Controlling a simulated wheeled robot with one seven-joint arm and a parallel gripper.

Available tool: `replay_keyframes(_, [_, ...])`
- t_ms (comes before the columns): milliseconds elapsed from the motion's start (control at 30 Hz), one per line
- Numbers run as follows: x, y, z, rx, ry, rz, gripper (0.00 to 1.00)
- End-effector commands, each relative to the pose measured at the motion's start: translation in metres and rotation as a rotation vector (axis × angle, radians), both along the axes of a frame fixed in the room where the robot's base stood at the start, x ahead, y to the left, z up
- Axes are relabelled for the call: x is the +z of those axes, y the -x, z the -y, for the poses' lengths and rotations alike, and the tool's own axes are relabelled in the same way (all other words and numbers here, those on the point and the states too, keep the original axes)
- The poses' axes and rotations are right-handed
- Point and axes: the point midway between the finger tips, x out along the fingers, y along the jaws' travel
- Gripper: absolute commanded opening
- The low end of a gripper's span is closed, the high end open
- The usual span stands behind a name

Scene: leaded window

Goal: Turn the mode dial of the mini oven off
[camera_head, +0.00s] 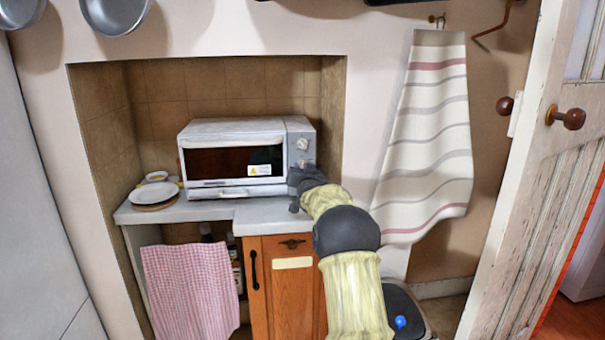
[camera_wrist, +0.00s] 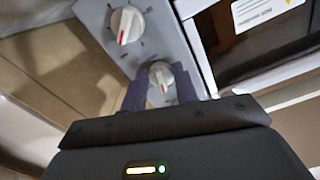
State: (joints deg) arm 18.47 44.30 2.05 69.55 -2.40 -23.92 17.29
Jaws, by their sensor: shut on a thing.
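The mini oven (camera_head: 235,130) is white and stands in the tiled niche. Its grey control panel (camera_head: 300,126) is at the right of the door and bears pale round dials. One dial (camera_head: 302,144) shows in the head view above my gripper (camera_head: 300,183), which hides the panel's lower part. In the wrist view, my gripper (camera_wrist: 162,88) is shut on a pale dial (camera_wrist: 161,75) with a red pointer line, one finger on each side. A second dial (camera_wrist: 126,24), also with a red line, stands free beside it. No labels are readable to tell which is the mode dial.
A stack of plates (camera_head: 152,195) is on the counter (camera_head: 215,208), left of the oven. A striped towel (camera_head: 428,140) hangs on the wall at the right. A checked cloth (camera_head: 193,290) hangs below the counter. The door (camera_head: 535,190) is at the far right.

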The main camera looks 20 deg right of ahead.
Motion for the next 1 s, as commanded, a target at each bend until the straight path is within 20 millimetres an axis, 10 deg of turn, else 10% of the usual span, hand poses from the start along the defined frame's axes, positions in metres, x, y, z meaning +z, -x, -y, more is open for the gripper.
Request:
replay_keyframes(967, [-0.0048, 0.0005, 0.0025, 0.001, 0.291, -0.093, 0.07])
replay_keyframes(1000, [-0.0049, 0.0005, 0.0025, 0.001, 0.291, -0.093, 0.33])
